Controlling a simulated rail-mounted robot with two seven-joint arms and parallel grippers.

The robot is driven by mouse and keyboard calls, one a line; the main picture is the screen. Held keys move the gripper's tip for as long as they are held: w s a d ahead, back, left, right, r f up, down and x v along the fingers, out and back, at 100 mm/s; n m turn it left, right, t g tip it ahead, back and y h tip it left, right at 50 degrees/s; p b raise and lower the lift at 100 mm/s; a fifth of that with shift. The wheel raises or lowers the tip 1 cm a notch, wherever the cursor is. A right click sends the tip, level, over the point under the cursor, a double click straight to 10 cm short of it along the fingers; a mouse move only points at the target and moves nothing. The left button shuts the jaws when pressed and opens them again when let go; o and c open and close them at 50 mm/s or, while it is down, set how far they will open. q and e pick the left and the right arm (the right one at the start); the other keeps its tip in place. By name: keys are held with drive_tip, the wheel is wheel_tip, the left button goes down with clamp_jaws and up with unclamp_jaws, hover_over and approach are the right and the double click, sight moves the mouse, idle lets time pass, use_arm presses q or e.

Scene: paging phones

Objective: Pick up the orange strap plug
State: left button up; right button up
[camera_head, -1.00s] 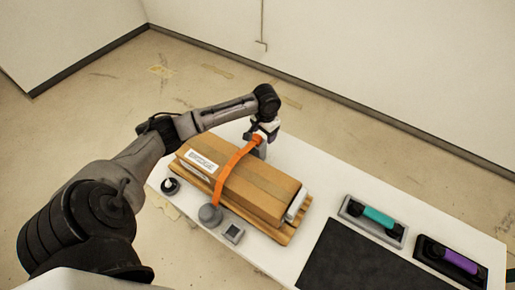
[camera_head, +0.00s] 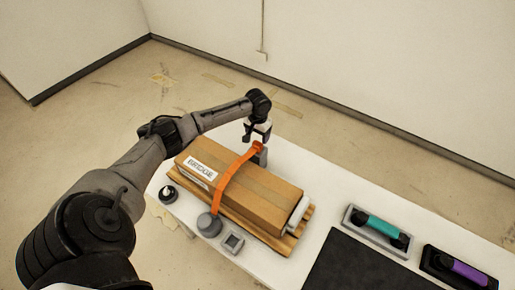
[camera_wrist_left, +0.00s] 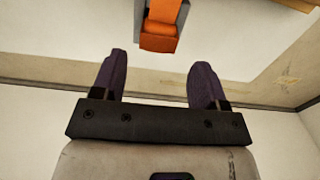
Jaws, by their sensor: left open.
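An orange strap (camera_head: 226,176) runs over a brown cardboard box (camera_head: 255,195) labelled "BRIDGE". Its far end, the orange plug (camera_head: 258,147), sits at the top of a grey post (camera_head: 261,157) behind the box. In the left wrist view the orange plug (camera_wrist_left: 160,38) shows at the top, beyond the fingertips and between their lines. My left gripper (camera_head: 256,138) is open and empty, just above and behind the plug, apart from it. Its two dark fingers (camera_wrist_left: 157,75) also show in the left wrist view. My right gripper is in no view.
The box lies on a wooden pallet (camera_head: 297,241) on a white table (camera_head: 338,192). A grey round knob (camera_head: 209,225), a small grey square block (camera_head: 233,242) and a black dial (camera_head: 168,194) stand in front. Teal (camera_head: 381,228) and purple (camera_head: 463,269) handsets and a dark mat (camera_head: 360,268) lie right.

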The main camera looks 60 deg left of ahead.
sight(257, 143)
use_arm(q)
drive_tip(key=f, duration=0.4)
drive_tip(key=shift+s+d, duration=0.25)
drive_tip(key=shift+d, duration=0.05)
drive_tip(key=shift+f, duration=0.55)
drive_tip(key=c, duration=1)
drive_tip(key=shift+r, duration=0.1)
drive_tip(key=shift+c, duration=0.2)
